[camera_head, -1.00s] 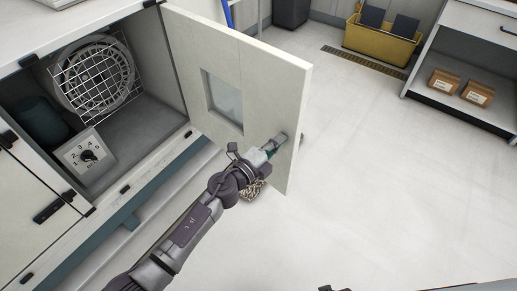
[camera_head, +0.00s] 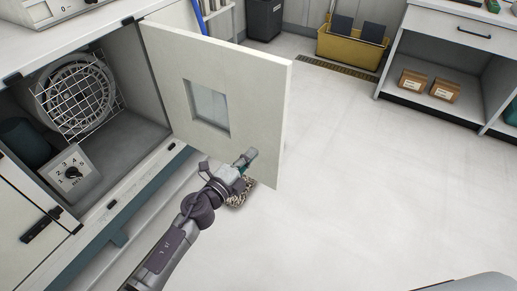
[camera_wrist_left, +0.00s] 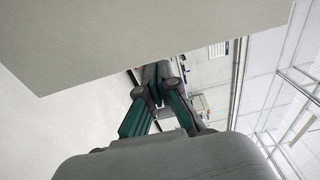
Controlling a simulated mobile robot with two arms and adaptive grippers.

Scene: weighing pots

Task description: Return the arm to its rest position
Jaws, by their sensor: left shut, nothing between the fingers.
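My left arm comes in from the bottom of the head view. Its gripper (camera_head: 248,157) is shut and empty, in front of the lower part of an open white cabinet door (camera_head: 255,110) with a small window. I cannot tell whether it touches the door. In the left wrist view the dark green fingers (camera_wrist_left: 157,78) meet at their tips with nothing between them. A pale panel, likely the door, fills the upper left there. My right gripper does not show.
The open cabinet at left holds a round fan behind a wire grille (camera_head: 78,97) and a numbered dial box (camera_head: 70,174). A yellow bin (camera_head: 350,45) stands at the back. Two cardboard boxes (camera_head: 413,80) sit on a shelf at right. The floor (camera_head: 370,175) between is clear.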

